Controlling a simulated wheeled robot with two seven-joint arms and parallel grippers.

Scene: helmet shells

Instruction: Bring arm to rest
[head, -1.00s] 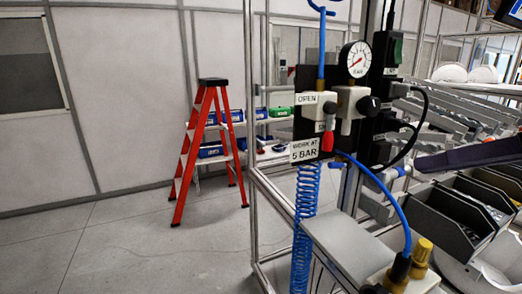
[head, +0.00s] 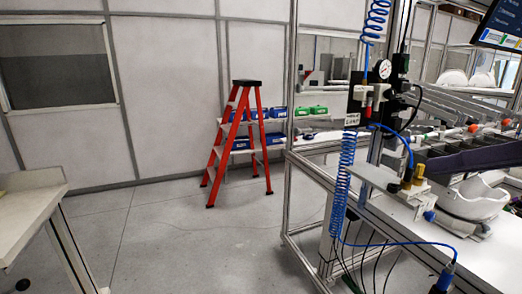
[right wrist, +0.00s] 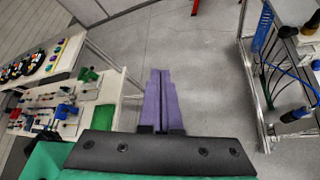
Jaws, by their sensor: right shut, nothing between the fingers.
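My right gripper (right wrist: 162,100) shows in the right wrist view, pointing out over the grey floor. Its two purple fingers lie together, shut, with nothing between them. It is over open floor between a bench on the left and a metal-framed station on the right, apart from both. I cannot make out either gripper in the head view. My left gripper does not show in either view.
The framed station with a blue coiled hose (head: 343,185) and white helmet shell (head: 468,200) stands right. A pale bench (head: 28,208) is at left. A red stepladder (head: 238,140) stands behind. Floor between is clear. The right wrist view shows a tool-laden bench (right wrist: 112,112).

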